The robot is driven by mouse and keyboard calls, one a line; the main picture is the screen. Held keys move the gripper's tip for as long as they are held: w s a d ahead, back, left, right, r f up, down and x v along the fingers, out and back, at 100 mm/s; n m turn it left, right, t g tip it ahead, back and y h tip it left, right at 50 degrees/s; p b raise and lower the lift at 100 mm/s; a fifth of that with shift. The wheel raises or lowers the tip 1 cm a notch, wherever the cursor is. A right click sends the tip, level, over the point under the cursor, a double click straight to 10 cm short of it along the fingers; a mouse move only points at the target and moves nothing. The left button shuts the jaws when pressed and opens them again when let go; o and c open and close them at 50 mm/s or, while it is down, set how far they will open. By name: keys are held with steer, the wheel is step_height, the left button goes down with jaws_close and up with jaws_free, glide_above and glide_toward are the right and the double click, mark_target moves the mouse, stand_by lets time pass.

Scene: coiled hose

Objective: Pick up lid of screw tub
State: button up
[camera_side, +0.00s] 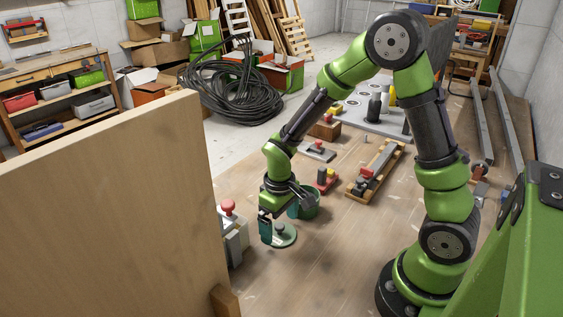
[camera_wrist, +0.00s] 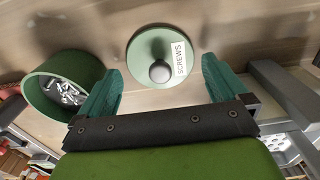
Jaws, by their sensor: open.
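The lid (camera_wrist: 148,44) is a flat pale green disc with a round grey knob and a white label reading SCREWS. It lies on the table, and in the side view the lid (camera_side: 284,238) is partly below my gripper. My gripper (camera_wrist: 160,92) is open and empty, with its two teal fingers apart on either side of the knob, short of it in the wrist view. In the side view my gripper (camera_side: 279,222) is low over the table. The open green tub (camera_wrist: 66,86) with metal screws inside stands to the left in the wrist view; it also shows behind my gripper (camera_side: 311,203).
A box with a red button (camera_side: 228,207) stands close left of the lid. A wooden panel (camera_side: 110,205) rises at the front left. A wooden tray with a grey bar (camera_side: 376,171) and a red-and-black item (camera_side: 326,180) lie behind. Bare table (camera_side: 330,265) lies right of the lid.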

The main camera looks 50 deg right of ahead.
mark_target(280, 225)
steer(key=shift+f, duration=0.8)
steer(key=c, duration=0.8)
step_height(280, 225, up, 9)
steer(key=d+r, duration=0.3)
steer(key=d, duration=0.8)
steer(key=shift+n, duration=0.5)
steer(key=shift+w+d+f, duration=0.1)
steer(key=shift+f, duration=1.35)
steer(key=shift+d+f, duration=0.1)
steer(key=shift+f, duration=1.35)
